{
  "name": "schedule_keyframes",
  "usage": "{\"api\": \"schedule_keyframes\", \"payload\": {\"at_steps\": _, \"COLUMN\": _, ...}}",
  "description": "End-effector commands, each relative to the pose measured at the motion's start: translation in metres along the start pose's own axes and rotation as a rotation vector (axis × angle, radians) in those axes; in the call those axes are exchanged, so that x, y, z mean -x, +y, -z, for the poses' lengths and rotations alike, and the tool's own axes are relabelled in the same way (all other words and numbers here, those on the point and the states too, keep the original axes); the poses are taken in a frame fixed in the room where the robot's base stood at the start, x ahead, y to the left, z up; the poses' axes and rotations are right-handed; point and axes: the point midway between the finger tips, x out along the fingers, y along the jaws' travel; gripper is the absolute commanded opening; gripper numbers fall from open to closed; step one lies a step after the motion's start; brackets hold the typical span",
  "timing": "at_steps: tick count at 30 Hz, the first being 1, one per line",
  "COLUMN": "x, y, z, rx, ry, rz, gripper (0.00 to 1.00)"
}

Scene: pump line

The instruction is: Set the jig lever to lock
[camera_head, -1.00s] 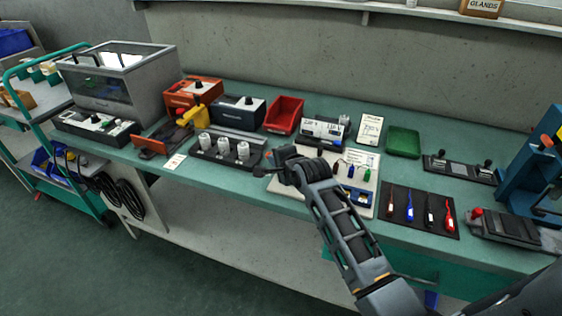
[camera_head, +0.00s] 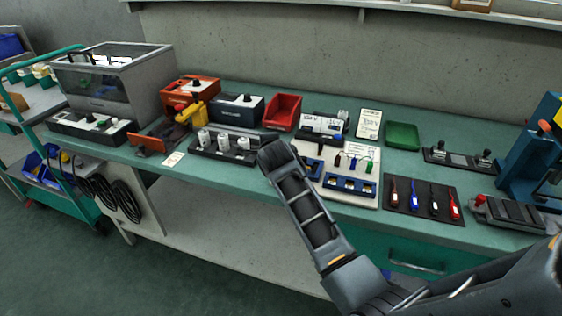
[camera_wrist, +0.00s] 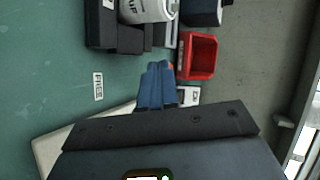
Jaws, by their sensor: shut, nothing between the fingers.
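My gripper (camera_wrist: 156,68) is shut and empty, its blue fingers side by side in the wrist view. A small orange-red bit (camera_wrist: 172,65) shows just behind the fingertips; I cannot tell whether it is the lever's knob or whether they touch. A white card (camera_wrist: 98,86) reading FREE lies on the bench to the left of the fingers. Another white card (camera_wrist: 189,96) is half hidden beside the fingers. A black fixture with white cylinders (camera_head: 222,152) stands left of my arm's end in the head view. I cannot make out the jig lever or its setting.
A red bin (camera_head: 284,112) stands behind my arm's end. A pale tool board (camera_head: 350,199) lies to its right. A black mat (camera_head: 424,199) with several tools and a green tray (camera_head: 403,136) are farther right. Bare bench shows along the front edge.

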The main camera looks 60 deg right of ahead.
Motion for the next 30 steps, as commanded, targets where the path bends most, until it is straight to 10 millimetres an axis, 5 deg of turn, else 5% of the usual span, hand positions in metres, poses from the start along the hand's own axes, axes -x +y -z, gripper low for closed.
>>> {"api": "schedule_keyframes", "payload": {"at_steps": 15, "x": -0.027, "y": -0.009, "z": -0.004, "rx": -0.174, "ry": 0.331, "rz": 0.001, "gripper": 0.00}}
{"api": "schedule_keyframes", "payload": {"at_steps": 30, "x": -0.020, "y": -0.009, "z": 0.005, "rx": -0.167, "ry": 0.326, "rz": -0.001, "gripper": 0.00}}
